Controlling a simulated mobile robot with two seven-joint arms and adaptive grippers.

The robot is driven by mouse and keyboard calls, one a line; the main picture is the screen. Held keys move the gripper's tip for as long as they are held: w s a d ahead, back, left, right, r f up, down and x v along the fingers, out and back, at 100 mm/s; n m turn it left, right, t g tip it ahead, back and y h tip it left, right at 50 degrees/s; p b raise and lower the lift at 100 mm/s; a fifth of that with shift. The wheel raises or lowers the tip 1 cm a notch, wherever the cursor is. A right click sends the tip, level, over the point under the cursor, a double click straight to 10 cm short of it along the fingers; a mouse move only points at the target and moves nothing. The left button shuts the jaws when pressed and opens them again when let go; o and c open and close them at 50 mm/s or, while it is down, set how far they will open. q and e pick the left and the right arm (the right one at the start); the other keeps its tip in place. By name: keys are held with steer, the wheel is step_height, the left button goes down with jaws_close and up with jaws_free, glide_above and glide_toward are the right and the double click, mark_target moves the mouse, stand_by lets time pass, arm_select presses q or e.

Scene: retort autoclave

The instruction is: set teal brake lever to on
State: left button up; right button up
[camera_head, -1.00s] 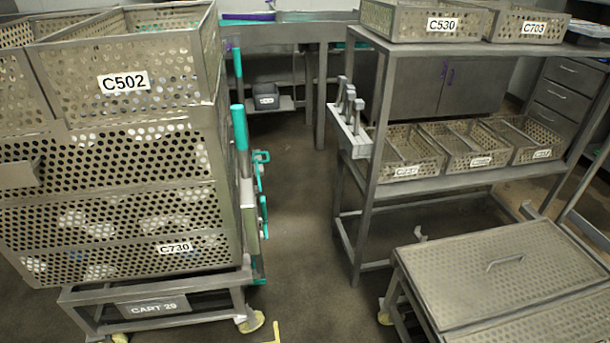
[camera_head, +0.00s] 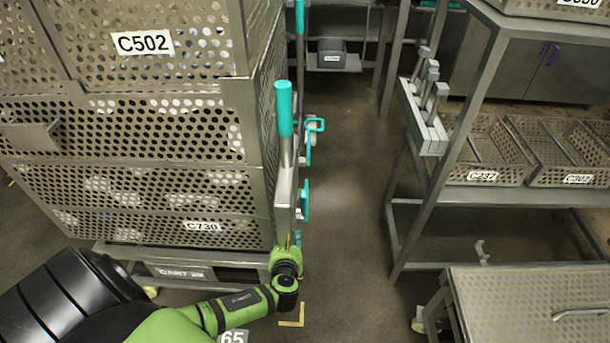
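A teal-handled lever (camera_head: 284,108) stands upright on a grey shaft at the right front corner of the cart. A grey bracket or housing is below it. Smaller teal handles (camera_head: 315,125) show behind it along the cart's side; I cannot tell from any marking which one is the brake lever. My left arm, green and black, reaches in from the lower left. Its wrist end is in front of the cart's corner, below the teal lever and apart from the teal grip. The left gripper's fingers cannot be made out there. My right gripper is not in view.
Perforated baskets, C502 (camera_head: 98,72) and C730 (camera_head: 165,205), are stacked on the cart marked CART 29 (camera_head: 180,272). A grey shelf rack (camera_head: 456,125) with baskets stands at the right. A perforated table (camera_head: 530,300) is at lower right. The aisle floor (camera_head: 350,190) between them is clear.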

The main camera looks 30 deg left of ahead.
arm_select(q)
steer(key=w+r+m+t, duration=0.1)
steer(key=r, duration=0.4)
steer(key=w+r+m+t+y, duration=0.1)
steer(key=w+r+m+t, duration=0.1)
steer(key=r, duration=0.4)
steer(key=w+r+m+t+y, duration=0.1)
steer(key=w+r+t, duration=0.1)
steer(key=r, duration=0.3)
steer(key=shift+w+d+r+m, duration=0.15)
steer(key=shift+d+r+m, duration=0.05)
steer(key=shift+d+m, duration=0.15)
steer(key=shift+o, duration=0.2)
steer(key=shift+w+a+r, duration=0.3)
steer(key=shift+w+r, duration=0.1)
steer(key=shift+w, duration=0.25)
steer(key=shift+w+a+r, duration=0.3)
steer(key=shift+w+r, duration=0.05)
steer(key=shift+w, duration=0.25)
steer(key=w, duration=0.1)
steer(key=w+a+f, duration=0.2)
steer(key=shift+w+a, duration=0.1)
steer(key=shift+w, duration=0.15)
steer(key=shift+c, duration=0.2)
steer(key=shift+s, duration=0.25)
jaws_close()
steer(key=shift+f, duration=0.1)
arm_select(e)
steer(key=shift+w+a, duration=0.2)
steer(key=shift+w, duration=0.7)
